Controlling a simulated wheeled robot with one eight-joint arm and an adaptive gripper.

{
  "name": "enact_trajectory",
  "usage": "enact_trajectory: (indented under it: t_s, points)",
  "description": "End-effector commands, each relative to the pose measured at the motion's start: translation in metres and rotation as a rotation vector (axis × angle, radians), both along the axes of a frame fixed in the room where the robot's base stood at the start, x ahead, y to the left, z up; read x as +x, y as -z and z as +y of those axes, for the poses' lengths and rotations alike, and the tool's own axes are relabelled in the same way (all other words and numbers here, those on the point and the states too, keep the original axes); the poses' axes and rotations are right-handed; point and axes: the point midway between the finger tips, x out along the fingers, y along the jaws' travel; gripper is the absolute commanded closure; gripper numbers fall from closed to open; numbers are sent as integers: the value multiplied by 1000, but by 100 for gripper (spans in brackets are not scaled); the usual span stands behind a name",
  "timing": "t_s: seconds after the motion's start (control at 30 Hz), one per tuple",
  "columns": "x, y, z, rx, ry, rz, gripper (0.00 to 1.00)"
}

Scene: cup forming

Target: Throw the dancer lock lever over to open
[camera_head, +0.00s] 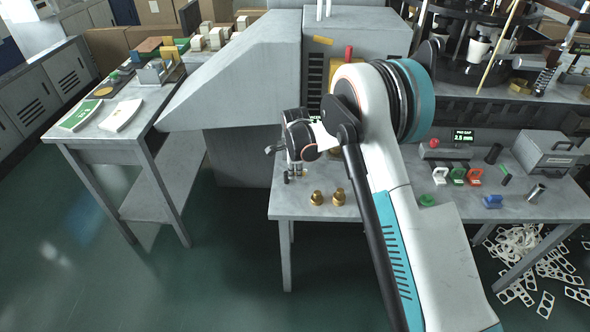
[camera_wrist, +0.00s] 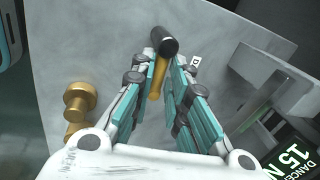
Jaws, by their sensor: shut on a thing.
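The dancer lock lever shows in the wrist view as a yellow rod with a black, rounded end (camera_wrist: 164,42). My gripper (camera_wrist: 163,63) has its teal-padded fingers on both sides of the rod and is shut on it, just below the black end. A dark display reading DANCER and 15 N (camera_wrist: 292,148) shows at the lower right of the wrist view, partly cut off. In the head view my arm's end is over the left part of the grey bench, and the lever cannot be made out there.
Brass knobbed pieces (camera_head: 338,197) stand on the grey bench (camera_head: 290,208) near its front edge; they also show in the wrist view (camera_wrist: 80,98). A grey bracket (camera_wrist: 270,85) stands right of my fingers. A side table (camera_head: 95,135) is at the left, with clear floor between.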

Motion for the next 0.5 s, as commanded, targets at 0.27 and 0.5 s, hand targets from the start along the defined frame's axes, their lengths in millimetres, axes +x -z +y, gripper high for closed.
enact_trajectory:
  t_s: [0.27, 0.5]
  points:
    - [-4, 1, 5, 3, 76, 4, 100]
    - [-5, 0, 5, 5, 91, 3, 100]
